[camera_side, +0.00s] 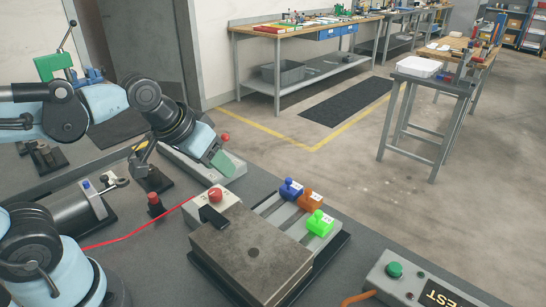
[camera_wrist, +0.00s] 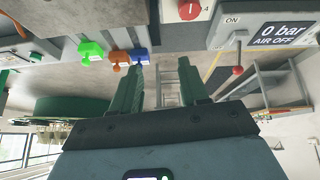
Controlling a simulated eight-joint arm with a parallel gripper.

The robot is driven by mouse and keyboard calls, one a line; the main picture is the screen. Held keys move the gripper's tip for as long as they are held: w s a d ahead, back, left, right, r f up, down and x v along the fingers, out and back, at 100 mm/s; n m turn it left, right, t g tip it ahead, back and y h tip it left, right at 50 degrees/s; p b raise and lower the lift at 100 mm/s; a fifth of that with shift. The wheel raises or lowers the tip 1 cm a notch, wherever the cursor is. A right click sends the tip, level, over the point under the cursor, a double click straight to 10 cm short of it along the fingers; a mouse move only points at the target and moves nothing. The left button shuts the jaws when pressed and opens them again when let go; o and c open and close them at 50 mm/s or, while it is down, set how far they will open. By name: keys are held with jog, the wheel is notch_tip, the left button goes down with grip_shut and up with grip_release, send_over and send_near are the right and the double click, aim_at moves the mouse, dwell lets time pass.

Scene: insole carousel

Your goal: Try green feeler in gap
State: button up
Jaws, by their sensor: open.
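The green feeler (camera_side: 319,223) stands in a slotted grey rack beside a large metal block (camera_side: 230,255), at the near end of a row with the orange feeler (camera_side: 310,200) and the blue feeler (camera_side: 290,190). In the wrist view the green feeler (camera_wrist: 91,53) is left of the orange (camera_wrist: 120,59) and blue (camera_wrist: 138,56) ones. My gripper (camera_side: 220,160) is open and empty, with green fingers, up and left of the feelers and apart from them. Its two fingers stand apart in the wrist view (camera_wrist: 158,82). I cannot make out the gap clearly.
A box with a red button (camera_side: 215,195) stands at the block's back left corner. A red cable (camera_side: 130,238) crosses the bench. A grey control box with a green button (camera_side: 395,270) is at front right. A display (camera_wrist: 282,35) reads 0 bar, AIR OFF.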

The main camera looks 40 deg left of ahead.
jog(key=w+d+r+n+g, duration=0.3)
jog(key=w+d+r+n, duration=0.15)
jog(key=w+d, duration=0.3)
jog(key=n+g, duration=0.3)
jog(key=n, duration=0.1)
send_near(319, 212)
jog(key=shift+m, duration=0.25)
notch_tip(319, 212, down, 8)
jog(key=shift+w+d+f, duration=0.15)
jog(key=shift+f, duration=0.05)
grip_shut()
jog(key=shift+w, duration=2.3)
